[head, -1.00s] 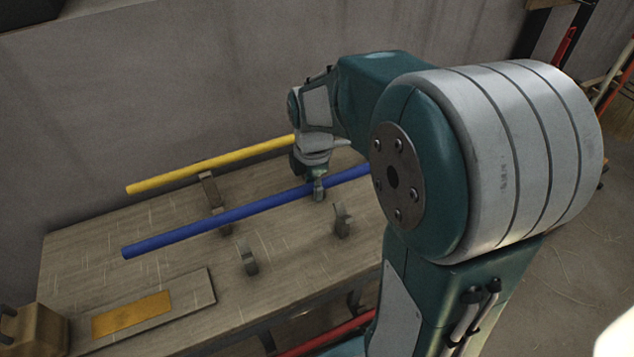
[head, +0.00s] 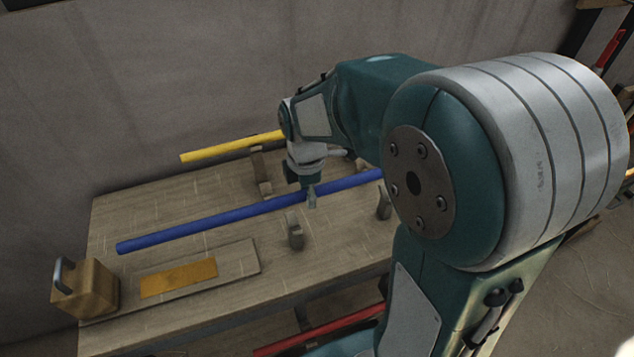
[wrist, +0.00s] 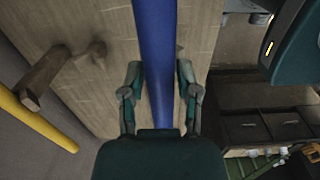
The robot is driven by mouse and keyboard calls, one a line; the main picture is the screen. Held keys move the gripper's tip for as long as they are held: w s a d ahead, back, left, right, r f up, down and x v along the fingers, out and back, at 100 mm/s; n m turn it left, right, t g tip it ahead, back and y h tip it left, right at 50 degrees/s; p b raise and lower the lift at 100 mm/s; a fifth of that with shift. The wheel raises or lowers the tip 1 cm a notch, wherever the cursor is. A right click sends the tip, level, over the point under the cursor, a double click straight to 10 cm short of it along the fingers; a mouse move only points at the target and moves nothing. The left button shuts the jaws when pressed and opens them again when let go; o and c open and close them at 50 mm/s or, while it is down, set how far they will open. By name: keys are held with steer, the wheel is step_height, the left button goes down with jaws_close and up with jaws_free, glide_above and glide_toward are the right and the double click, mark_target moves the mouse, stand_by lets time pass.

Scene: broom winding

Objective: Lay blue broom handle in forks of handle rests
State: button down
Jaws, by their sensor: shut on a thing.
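The blue broom handle (head: 220,214) is a long straight rod held level above the workbench in the head view. My gripper (head: 309,197) is shut on it right of its middle as seen there. In the wrist view the blue handle (wrist: 157,60) runs between the fingers of my gripper (wrist: 160,85). Two grey handle rests, one (head: 296,232) near the bench middle and one (head: 384,204) farther right, stand on the near side of the handle, apart from it. The handle's right end is hidden behind my arm.
A yellow handle (head: 230,148) lies on brown rests (head: 260,172) at the back, near the wall. A wooden block with a dark handle (head: 86,286) and a board with an orange-yellow patch (head: 180,278) are at the bench's left. A red bar (head: 320,330) is below the front edge.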

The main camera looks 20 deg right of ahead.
steer(key=shift+a+f, duration=0.4)
steer(key=shift+a, duration=0.05)
steer(key=shift+a+f, duration=0.15)
steer(key=shift+f, duration=0.2)
steer(key=shift+d+f, duration=0.4)
steer(key=shift+f, duration=0.7)
steer(key=shift+d+f, duration=0.4)
steer(key=shift+f, duration=0.7)
steer(key=shift+d+f, duration=0.4)
steer(key=shift+f, duration=0.7)
steer(key=shift+a, duration=0.4)
steer(key=shift+c, duration=1.3)
jaws_free()
steer(key=shift+d, duration=0.1)
